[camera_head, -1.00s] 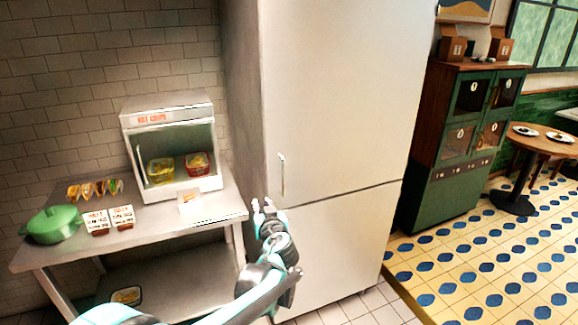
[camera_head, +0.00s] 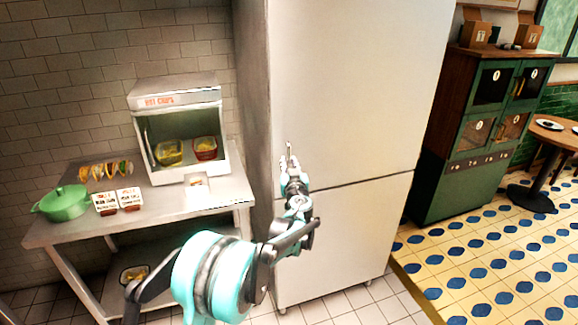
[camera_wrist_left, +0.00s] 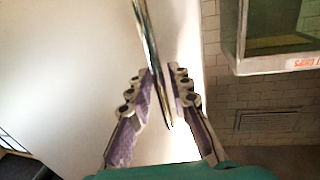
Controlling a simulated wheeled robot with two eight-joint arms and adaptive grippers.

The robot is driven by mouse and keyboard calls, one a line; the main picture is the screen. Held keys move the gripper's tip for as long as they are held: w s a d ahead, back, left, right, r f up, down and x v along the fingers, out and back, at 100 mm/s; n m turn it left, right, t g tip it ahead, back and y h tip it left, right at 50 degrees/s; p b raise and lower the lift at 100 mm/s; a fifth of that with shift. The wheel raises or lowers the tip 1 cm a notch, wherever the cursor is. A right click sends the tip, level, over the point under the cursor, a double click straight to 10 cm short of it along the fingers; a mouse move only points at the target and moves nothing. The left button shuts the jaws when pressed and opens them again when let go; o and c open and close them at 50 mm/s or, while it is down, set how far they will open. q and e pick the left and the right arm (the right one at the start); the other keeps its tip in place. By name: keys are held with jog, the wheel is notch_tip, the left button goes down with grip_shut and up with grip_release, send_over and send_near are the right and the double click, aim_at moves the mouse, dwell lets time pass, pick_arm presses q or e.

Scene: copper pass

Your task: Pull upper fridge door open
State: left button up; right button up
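The upper fridge door (camera_head: 350,90) is a tall pale panel that looks shut, flush above the seam with the lower door (camera_head: 345,235). Its slim upright metal handle (camera_head: 289,150) is near the lower left edge, its lower part hidden by my gripper. My left gripper (camera_head: 291,168) is at the handle's lower part. In the left wrist view the handle (camera_wrist_left: 150,45) runs between the two fingers of the gripper (camera_wrist_left: 163,75). The fingers are apart, one on each side of it, with a visible gap at the left finger. My right gripper is out of view.
A metal table (camera_head: 150,220) stands left of the fridge, bearing a hot-chips warmer (camera_head: 176,95), a green pot (camera_head: 65,205) and tacos (camera_head: 105,170). A green cabinet (camera_head: 455,185) stands to the right. Tiled floor (camera_head: 480,260) is clear before it.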

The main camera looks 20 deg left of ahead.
pick_arm(q)
jog(key=shift+w, duration=0.1)
grip_shut()
